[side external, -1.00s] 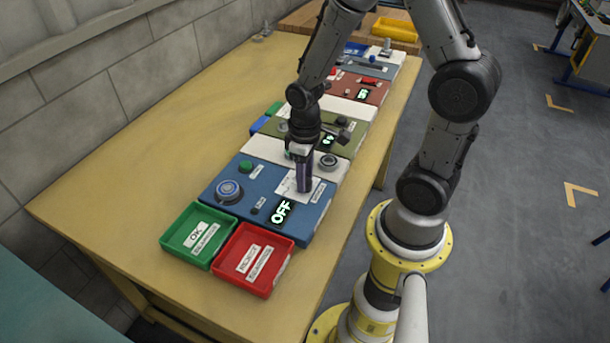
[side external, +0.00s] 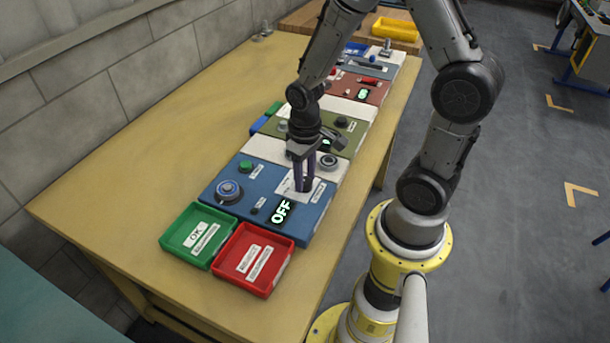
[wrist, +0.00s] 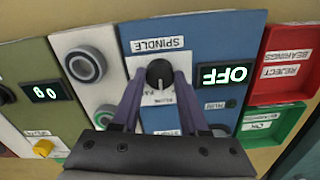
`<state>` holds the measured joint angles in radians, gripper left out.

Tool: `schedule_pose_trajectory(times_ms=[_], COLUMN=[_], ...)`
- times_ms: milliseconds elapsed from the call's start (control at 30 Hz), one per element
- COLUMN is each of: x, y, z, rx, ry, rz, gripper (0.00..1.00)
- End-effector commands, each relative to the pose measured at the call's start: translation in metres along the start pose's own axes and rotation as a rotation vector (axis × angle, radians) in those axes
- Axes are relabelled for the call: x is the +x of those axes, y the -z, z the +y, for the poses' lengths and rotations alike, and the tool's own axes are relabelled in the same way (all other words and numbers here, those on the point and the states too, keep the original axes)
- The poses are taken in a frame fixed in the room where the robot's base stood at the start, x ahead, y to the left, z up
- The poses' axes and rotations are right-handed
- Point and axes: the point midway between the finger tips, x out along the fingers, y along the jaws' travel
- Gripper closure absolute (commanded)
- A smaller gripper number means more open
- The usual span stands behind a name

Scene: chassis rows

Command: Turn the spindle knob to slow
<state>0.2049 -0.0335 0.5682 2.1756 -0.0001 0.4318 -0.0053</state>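The spindle knob (wrist: 159,72) is a dark round knob on a white plate, below an upside-down SPINDLE label (wrist: 157,44) in the wrist view. A light mark shows on its lower edge; the small position words around it are too blurred to read. The green display (wrist: 223,75) beside it reads OFF, and it also shows in the side view (side external: 281,212). My gripper (wrist: 160,78) is open, with one finger on each side of the knob and a gap visible on both sides. In the side view my gripper (side external: 303,188) points down at the blue panel (side external: 240,202), its fingers partly hiding the knob.
A green tray (side external: 178,238) and a red tray (side external: 236,270) stand before the blue panel. The panel also bears a blue-ringed button (side external: 229,190) and a green button (side external: 246,167). An olive panel (side external: 349,139) lies behind. The table's left side is clear.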

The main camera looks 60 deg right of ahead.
Motion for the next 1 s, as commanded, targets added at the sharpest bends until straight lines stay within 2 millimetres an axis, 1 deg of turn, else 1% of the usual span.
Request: schedule_pose_trajectory(times_ms=[33, 100, 167, 433, 567, 667, 767, 1000], x=[-0.001, -0.001, -0.001, -0.001, -0.007, -0.02, -0.04, -0.093], y=[0.001, 0.001, 0.001, 0.0, 0.001, 0.002, 0.002, 0.002], z=[0.0, 0.0, 0.0, 0.0, 0.0, 0.0, 0.0, 0.0], rx=[0.0, 0.0, -0.001, -0.001, -0.001, -0.001, -0.001, -0.001], ry=[0.0, 0.0, 0.0, 0.0, 0.0, 0.0, 0.0, 0.0], rz=[0.003, 0.002, 0.002, 0.001, 0.003, 0.007, 0.009, 0.008], gripper=[0.49, 0.36, 0.26, 0.26, 0.26, 0.26, 0.26, 0.26])
